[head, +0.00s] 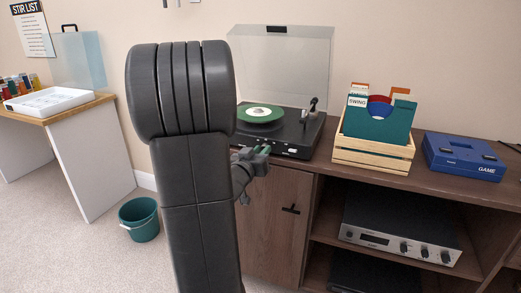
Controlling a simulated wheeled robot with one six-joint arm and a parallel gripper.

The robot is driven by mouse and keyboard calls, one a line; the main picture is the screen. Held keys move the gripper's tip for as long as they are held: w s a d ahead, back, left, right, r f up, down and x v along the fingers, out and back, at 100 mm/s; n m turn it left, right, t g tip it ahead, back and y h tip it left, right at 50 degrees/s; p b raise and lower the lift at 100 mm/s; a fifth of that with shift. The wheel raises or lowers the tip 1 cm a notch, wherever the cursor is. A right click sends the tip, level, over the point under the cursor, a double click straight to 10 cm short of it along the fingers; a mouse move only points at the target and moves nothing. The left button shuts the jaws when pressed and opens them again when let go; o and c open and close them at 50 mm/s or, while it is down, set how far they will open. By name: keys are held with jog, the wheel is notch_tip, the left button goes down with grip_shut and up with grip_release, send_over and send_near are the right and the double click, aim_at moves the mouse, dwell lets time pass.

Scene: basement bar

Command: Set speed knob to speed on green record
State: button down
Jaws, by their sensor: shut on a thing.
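The black record player (312,138) stands on the wooden cabinet with its clear lid raised. A green record (246,117) with a pale label lies on its platter. The tonearm (312,105) is at the right of the deck. Small controls (291,150) show along the front edge. My gripper (266,149) is at the left part of that front edge, shut on what appears to be the speed knob. The fingers hide the knob, so its setting cannot be read. The speed print on the record's label is too small to read.
A wooden crate (372,156) of record sleeves and a blue game box (463,157) stand right of the player. A silver amplifier (400,236) sits on the shelf below. A teal bucket (139,220) and a white-sided desk (92,162) are at left. My arm blocks the middle.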

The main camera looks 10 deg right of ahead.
jog(key=n+p, duration=0.4)
jog(key=shift+r, duration=0.15)
jog(key=n+p, duration=0.3)
jog(key=n, duration=0.3)
jog(key=shift+f+n+t+p, duration=0.2)
jog(key=shift+n+p, duration=0.95)
jog(key=shift+n, duration=1.2)
jog(key=shift+f+n+t+p, duration=0.1)
jog(key=shift+n+t+p, duration=0.2)
jog(key=shift+n+p, duration=1.45)
jog(key=shift+n+y+b, duration=0.3)
jog(key=shift+n+b, duration=0.3)
jog(key=shift+n, duration=0.2)
jog(key=c, duration=1.3)
grip_release()
jog(key=shift+o, duration=0.2)
